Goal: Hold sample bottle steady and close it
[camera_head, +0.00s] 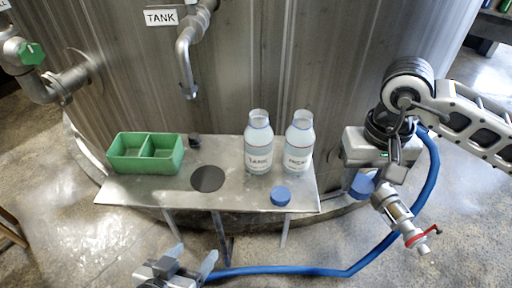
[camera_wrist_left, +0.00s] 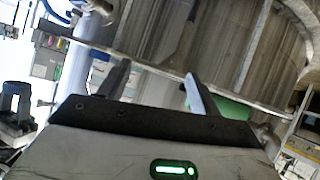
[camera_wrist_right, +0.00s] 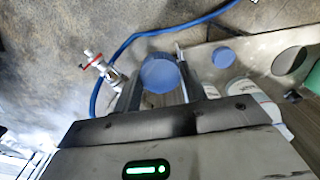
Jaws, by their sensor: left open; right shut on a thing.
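Two clear bottles stand upright and uncapped at the right of the metal shelf: one labelled TANK (camera_head: 258,150) and, right of it, another (camera_head: 299,148) whose label is hard to read. My right gripper (camera_head: 364,178) is shut on a blue cap (camera_wrist_right: 160,73), held beyond the shelf's right end, apart from the bottles. A second blue cap (camera_head: 281,196) lies on the shelf in front of the bottles; it also shows in the right wrist view (camera_wrist_right: 223,57). My left gripper (camera_head: 192,262) is open and empty, in front of the shelf's front edge.
A green two-part tray (camera_head: 120,160) sits on the left of the metal shelf (camera_head: 230,205), with a dark round hole (camera_head: 208,179) beside it. A pipe spout (camera_head: 187,85) hangs above. A valve (camera_head: 398,215) with a blue hose (camera_head: 330,270) is near my right gripper.

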